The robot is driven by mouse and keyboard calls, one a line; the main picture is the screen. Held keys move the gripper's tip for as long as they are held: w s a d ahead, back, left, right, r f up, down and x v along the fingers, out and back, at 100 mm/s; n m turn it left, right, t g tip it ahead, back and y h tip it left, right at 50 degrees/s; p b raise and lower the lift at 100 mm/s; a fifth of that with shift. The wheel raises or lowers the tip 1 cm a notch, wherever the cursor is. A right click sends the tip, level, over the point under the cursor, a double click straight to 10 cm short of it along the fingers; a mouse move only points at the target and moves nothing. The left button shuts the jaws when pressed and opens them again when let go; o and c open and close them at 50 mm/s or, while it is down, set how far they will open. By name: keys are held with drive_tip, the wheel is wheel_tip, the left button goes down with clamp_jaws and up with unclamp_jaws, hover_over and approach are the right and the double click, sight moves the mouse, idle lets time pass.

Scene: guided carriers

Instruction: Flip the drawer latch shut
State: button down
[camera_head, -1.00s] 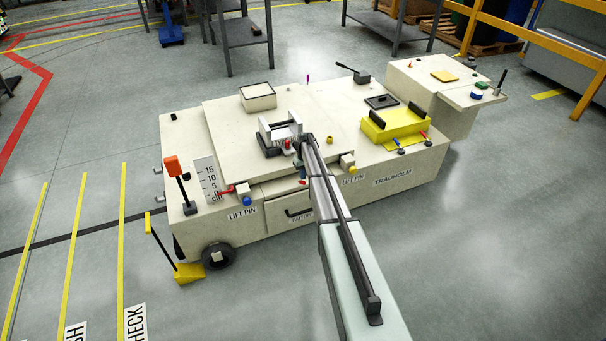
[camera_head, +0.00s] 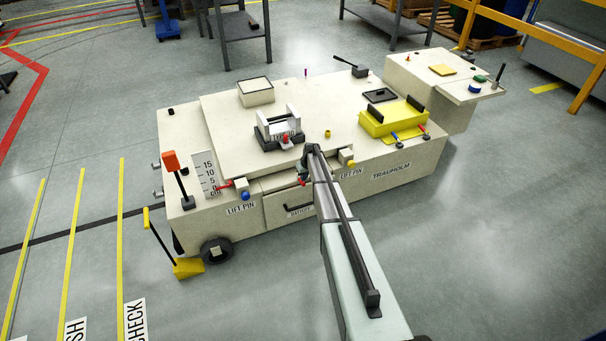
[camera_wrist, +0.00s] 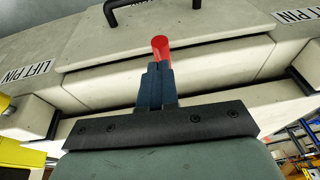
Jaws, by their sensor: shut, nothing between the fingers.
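The drawer (camera_head: 275,208) is in the near side of the cream cart, with a dark handle (camera_head: 298,211) and a partly covered label. A small red lever end (camera_wrist: 161,46), which looks like the latch, stands just beyond my fingertips in the wrist view. In the head view a bit of red shows beside my arm above the drawer (camera_head: 305,183). My gripper (camera_wrist: 158,67) has its dark blue fingers together and empty, close to the red lever. I cannot tell whether they touch it. My arm hides the right part of the drawer in the head view.
Lift pins with a blue knob (camera_head: 245,195) and a yellow knob (camera_head: 351,163) flank the drawer. On the cart top are a white bracket (camera_head: 292,118) on a dark base, an open box (camera_head: 256,91) and a yellow holder (camera_head: 392,123).

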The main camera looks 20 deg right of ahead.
drive_tip(key=shift+s+f, duration=0.25)
drive_tip(key=shift+f, duration=0.05)
drive_tip(key=shift+s+f, duration=0.1)
idle(0.3)
drive_tip(key=v, duration=1.3)
drive_tip(key=shift+s+d+r, duration=0.15)
drive_tip(key=shift+d+r, duration=0.05)
drive_tip(key=shift+d, duration=0.1)
